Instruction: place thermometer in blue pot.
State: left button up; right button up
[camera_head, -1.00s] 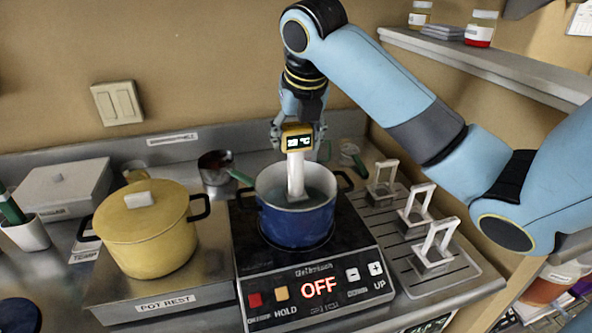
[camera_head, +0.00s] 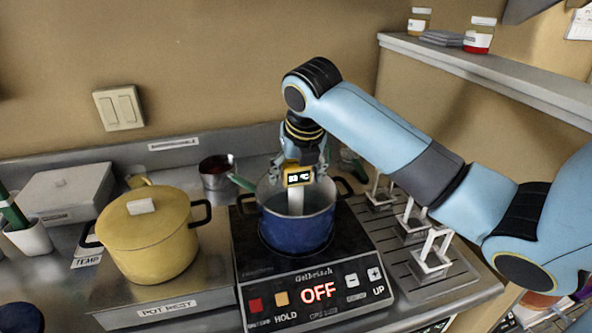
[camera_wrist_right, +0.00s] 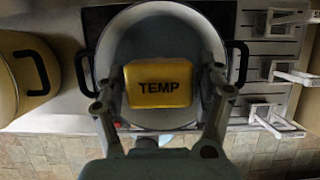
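The thermometer has a yellow head with a lit display (camera_head: 299,177) and a pale probe (camera_head: 296,202) reaching down into the blue pot (camera_head: 297,228). The pot is open and stands on the black hot plate. My right gripper (camera_head: 302,170) is shut on the thermometer's head and holds it upright over the pot. In the right wrist view the head (camera_wrist_right: 158,84) reads TEMP and lies between the fingers, with the pot's rim around it. Whether the probe's lower end touches the pot bottom is hidden. My left gripper is not in view.
The hot plate (camera_head: 262,275) shows OFF. A yellow lidded pot (camera_head: 150,245) stands on the pot rest at left. A rack with white handled holders (camera_head: 432,255) is at right. A green-handled pan (camera_head: 216,172) is behind. A shelf (camera_head: 500,78) runs along the right wall.

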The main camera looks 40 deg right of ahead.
jog(key=shift+a+r, duration=0.1)
jog(key=shift+r, duration=0.4)
jog(key=b+v, duration=0.1)
jog(key=v, duration=1)
jog(key=shift+s+r, duration=0.15)
jog(key=shift+s, duration=0.05)
